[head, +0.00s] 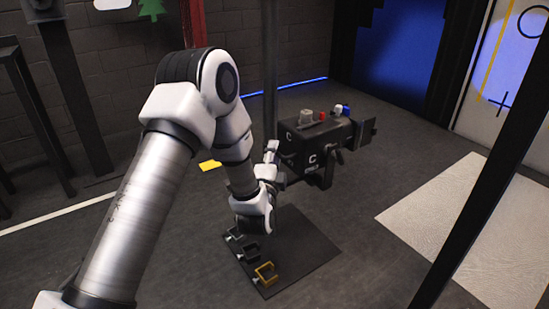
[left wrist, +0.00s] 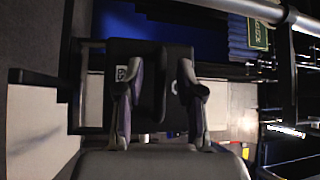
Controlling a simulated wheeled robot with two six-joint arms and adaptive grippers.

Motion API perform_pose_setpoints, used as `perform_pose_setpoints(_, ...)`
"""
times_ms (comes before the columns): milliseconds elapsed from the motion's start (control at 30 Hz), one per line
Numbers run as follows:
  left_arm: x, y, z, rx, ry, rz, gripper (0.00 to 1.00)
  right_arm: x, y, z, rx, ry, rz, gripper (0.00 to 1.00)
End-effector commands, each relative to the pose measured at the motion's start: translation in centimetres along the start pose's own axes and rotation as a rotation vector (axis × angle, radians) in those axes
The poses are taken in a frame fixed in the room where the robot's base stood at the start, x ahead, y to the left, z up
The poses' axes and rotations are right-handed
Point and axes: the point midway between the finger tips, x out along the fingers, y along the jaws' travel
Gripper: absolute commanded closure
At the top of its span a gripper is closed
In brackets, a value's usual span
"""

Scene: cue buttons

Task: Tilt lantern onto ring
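The black box-shaped lantern (head: 314,150) hangs beside a dark vertical pole, its barn-door end toward the right. It has white letter marks, and grey, red, blue and white knobs on top. My left gripper (head: 272,152) is at its left rear end, partly hidden by the lantern and my wrist. In the left wrist view, the two fingers (left wrist: 160,100) stand apart, with the lantern's dark body (left wrist: 150,68) beyond and between them. Contact cannot be told. A black circle outline, perhaps the ring (head: 520,22), is partly visible on the pale panel at upper right. My right gripper is out of view.
A dark floor plate (head: 303,262) below carries yellow and black brackets (head: 266,273). A pale mat (head: 450,225) lies at right, crossed by a dark post (head: 485,170). A yellow block (head: 209,165) lies behind my arm. Floor between plate and mat is clear.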

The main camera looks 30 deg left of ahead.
Motion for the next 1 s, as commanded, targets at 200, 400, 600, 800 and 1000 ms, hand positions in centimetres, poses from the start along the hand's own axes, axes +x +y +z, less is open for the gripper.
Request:
perform_pose_setpoints(200,1.1,0.0,0.0,0.000,-0.001,0.001,0.63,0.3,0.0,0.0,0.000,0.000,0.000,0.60)
perform_pose_setpoints(400,1.1,0.0,0.0,0.000,0.000,0.001,0.91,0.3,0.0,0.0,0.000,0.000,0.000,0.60)
perform_pose_setpoints(600,1.1,0.0,0.0,0.000,0.000,0.001,1.00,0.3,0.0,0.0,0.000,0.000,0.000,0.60)
perform_pose_setpoints(800,1.0,0.9,0.0,0.002,0.001,0.005,1.00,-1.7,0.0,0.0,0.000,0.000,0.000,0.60)
perform_pose_setpoints(1000,0.9,1.9,0.2,0.000,0.000,0.003,1.00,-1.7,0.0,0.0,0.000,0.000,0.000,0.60)
